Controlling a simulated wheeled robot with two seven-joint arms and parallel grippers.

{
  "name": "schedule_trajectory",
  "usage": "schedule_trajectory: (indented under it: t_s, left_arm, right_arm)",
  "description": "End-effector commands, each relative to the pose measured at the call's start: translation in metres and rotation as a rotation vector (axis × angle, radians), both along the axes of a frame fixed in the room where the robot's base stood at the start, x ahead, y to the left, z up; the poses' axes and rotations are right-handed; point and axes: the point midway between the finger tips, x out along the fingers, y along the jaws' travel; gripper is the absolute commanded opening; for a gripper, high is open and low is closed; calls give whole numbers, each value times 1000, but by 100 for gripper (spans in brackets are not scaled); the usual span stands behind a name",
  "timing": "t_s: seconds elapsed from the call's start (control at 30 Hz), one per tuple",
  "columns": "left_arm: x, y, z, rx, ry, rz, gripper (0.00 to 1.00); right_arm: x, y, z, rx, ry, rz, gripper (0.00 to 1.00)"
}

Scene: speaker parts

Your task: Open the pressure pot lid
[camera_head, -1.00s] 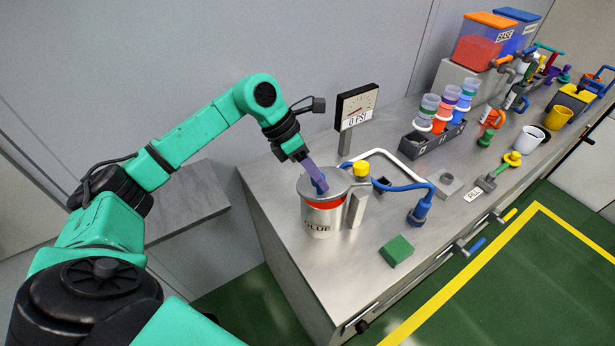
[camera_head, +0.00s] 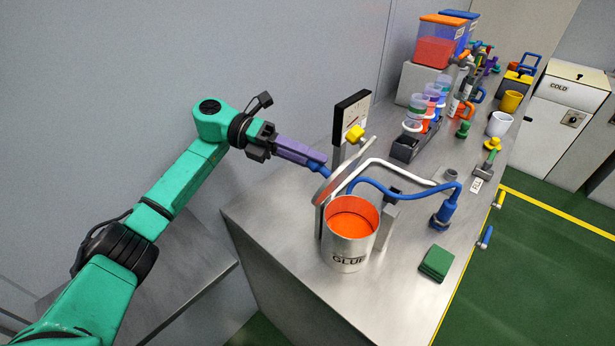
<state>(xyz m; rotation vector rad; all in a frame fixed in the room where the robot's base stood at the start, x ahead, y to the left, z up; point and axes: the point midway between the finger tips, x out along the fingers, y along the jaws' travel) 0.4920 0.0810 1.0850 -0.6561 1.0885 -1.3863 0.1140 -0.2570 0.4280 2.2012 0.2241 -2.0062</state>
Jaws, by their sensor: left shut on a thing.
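The pressure pot (camera_head: 350,249), a metal can labelled GLUE, stands on the steel bench with its mouth uncovered and orange inside. Its round grey lid (camera_head: 343,172) is tilted up steeply, edge-on to me, at the pot's back rim. A blue handle (camera_head: 318,167) sticks out from the lid's left side. My left gripper (camera_head: 314,160), with purple fingers, comes from the left and is shut on this handle; the fingertips partly hide it. A yellow knob (camera_head: 355,134) sits behind the lid. My right gripper is out of view.
A gauge on a post (camera_head: 350,115) stands close behind the lid. A blue hose (camera_head: 405,190) runs right from the pot to a blue fitting (camera_head: 441,214). A green block (camera_head: 436,262) lies right of the pot. The bench front left is clear.

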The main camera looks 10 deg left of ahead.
Motion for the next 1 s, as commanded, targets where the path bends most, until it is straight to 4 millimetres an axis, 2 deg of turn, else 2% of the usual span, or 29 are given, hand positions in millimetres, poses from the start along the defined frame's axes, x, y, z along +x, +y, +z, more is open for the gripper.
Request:
schedule_trajectory:
  t_s: [0.03,0.3,0.87,0.9,0.97,1.0]
  left_arm:
    - [3,3,-5,-30,13,6,0]
    - [10,13,-4,-133,74,5,0]
    - [12,17,-2,-163,92,4,0]
    - [12,17,-2,-163,92,4,45]
    - [12,17,-2,-162,92,3,68]
    - [12,17,-3,-162,93,3,68]
  right_arm:
    - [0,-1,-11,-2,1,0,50]
    - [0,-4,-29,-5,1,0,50]
    - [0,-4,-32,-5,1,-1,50]
    - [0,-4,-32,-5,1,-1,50]
    - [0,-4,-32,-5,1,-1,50]
    - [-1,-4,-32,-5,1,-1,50]
